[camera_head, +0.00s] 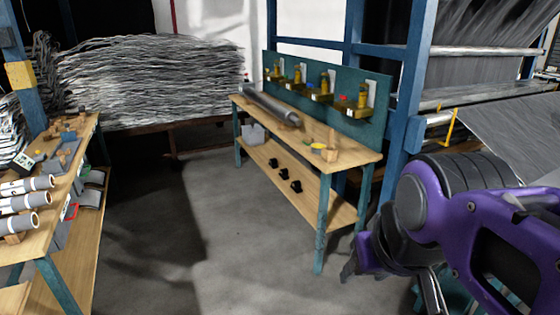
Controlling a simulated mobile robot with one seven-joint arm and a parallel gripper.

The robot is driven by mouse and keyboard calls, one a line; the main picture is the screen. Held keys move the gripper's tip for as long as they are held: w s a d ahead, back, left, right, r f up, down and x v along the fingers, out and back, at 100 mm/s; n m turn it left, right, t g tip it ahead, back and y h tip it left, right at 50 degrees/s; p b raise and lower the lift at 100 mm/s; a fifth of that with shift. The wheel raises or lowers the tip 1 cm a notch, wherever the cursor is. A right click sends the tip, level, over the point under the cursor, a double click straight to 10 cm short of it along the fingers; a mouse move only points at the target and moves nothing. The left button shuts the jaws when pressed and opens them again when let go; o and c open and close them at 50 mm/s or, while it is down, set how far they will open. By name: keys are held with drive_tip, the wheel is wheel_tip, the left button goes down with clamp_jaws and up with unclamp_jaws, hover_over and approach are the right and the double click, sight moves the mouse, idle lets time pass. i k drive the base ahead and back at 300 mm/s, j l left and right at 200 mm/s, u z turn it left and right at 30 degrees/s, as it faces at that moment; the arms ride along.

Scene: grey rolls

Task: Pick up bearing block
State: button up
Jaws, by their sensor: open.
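Three small black blocks sit in a row on the lower shelf of the wooden workbench: a far one (273,162), a middle one (284,174) and a near one (296,187). They look like bearing blocks, but they are too small to be sure. My gripper (392,285) is at the lower right, on my purple arm, close to the camera. It is open, and I see nothing held in it. It is to the right of the workbench and apart from the blocks. Part of the gripper is hidden by the arm.
The floor between is clear.

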sight(284, 173)
drive_tip(key=i+j+u, duration=0.35)
drive_tip(key=i, duration=0.15)
drive_tip(key=i+u, duration=0.3)
drive_tip(key=i, duration=0.2)
drive_tip(key=i+j+u, duration=0.1)
drive_tip(key=i+u, duration=0.15)
drive_tip(key=i, duration=0.85)
drive_tip(key=i+z, duration=0.1)
drive_tip(key=i, duration=0.45)
drive_tip(key=i+j+z, duration=0.15)
drive_tip(key=i, duration=0.45)
drive_tip(key=i+j+z, duration=0.1)
drive_tip(key=i+z, duration=0.3)
drive_tip(key=i+j+z, duration=0.25)
drive_tip(key=z, duration=0.2)
drive_tip(key=i+j+z, duration=0.2)
drive_tip(key=z, duration=0.2)
drive_tip(key=i+j+z, duration=0.2)
drive_tip(key=j+z, duration=0.2)
drive_tip(key=i+j+z, duration=0.1)
drive_tip(key=j+z, duration=0.25)
drive_tip(key=i+j+z, duration=0.1)
drive_tip(key=j+z, duration=0.15)
drive_tip(key=z, duration=0.15)
